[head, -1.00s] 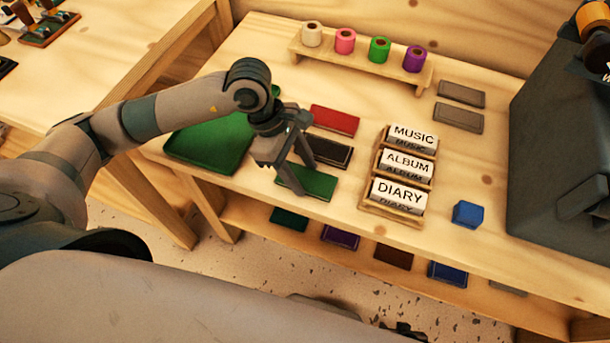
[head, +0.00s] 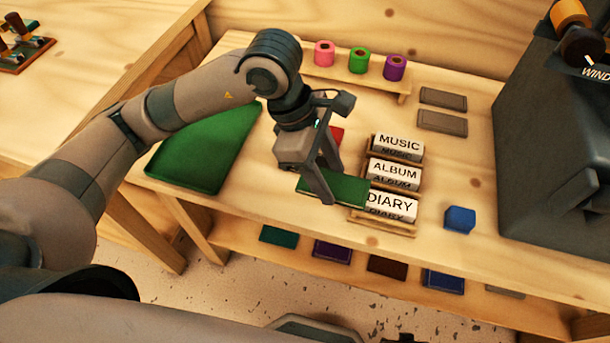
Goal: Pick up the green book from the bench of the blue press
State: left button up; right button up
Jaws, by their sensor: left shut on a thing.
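The red book (head: 337,133) lies behind, mostly hidden by my gripper. The dark book seen before is hidden behind my gripper now. My right gripper is not in view.
A rack with MUSIC, ALBUM and DIARY blocks (head: 391,204) stands just right of the held book. A blue cube (head: 460,219) and a dark grey machine (head: 550,160) are further right. A green mat (head: 205,150) lies left. Foil rolls (head: 359,59) stand at the back.

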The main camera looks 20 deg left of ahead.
aim_at(353, 191)
pick_arm(q)
jog(key=shift+s+d+r, duration=0.1)
jog(key=shift+d+r, duration=0.4)
jog(key=shift+d, duration=0.3)
jog(key=shift+s+d+r, duration=0.1)
jog(key=shift+d+r, duration=0.4)
jog(key=shift+d, duration=0.25)
